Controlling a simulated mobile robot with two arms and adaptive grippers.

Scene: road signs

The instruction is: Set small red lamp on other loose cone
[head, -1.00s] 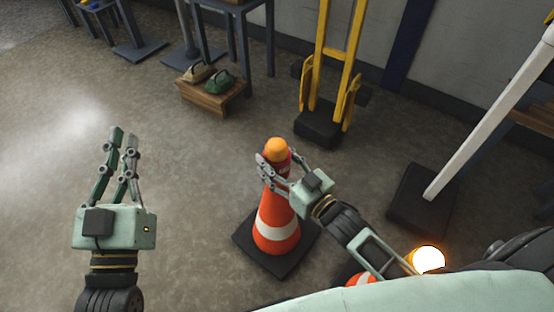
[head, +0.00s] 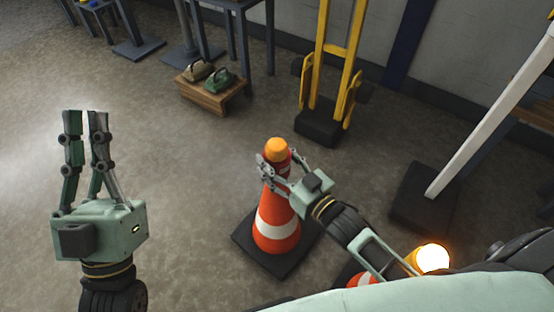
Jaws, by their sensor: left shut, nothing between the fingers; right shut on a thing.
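An orange-and-white cone (head: 277,228) stands upright on its black base in the middle of the floor. A small lamp with an orange dome and red body (head: 276,150) is at the cone's tip. My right gripper (head: 277,168) is shut on the lamp's red body; the fingers partly hide where lamp and cone meet, so I cannot tell whether it rests there. My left gripper (head: 85,115) is shut and empty, pointing up the picture, well left of the cone.
A glowing lamp (head: 431,258) and part of another cone (head: 362,281) show at the lower right behind my arm. A yellow hand truck (head: 330,100), a wooden box with two weights (head: 212,94) and a white post on a black base (head: 423,195) stand around. The left floor is clear.

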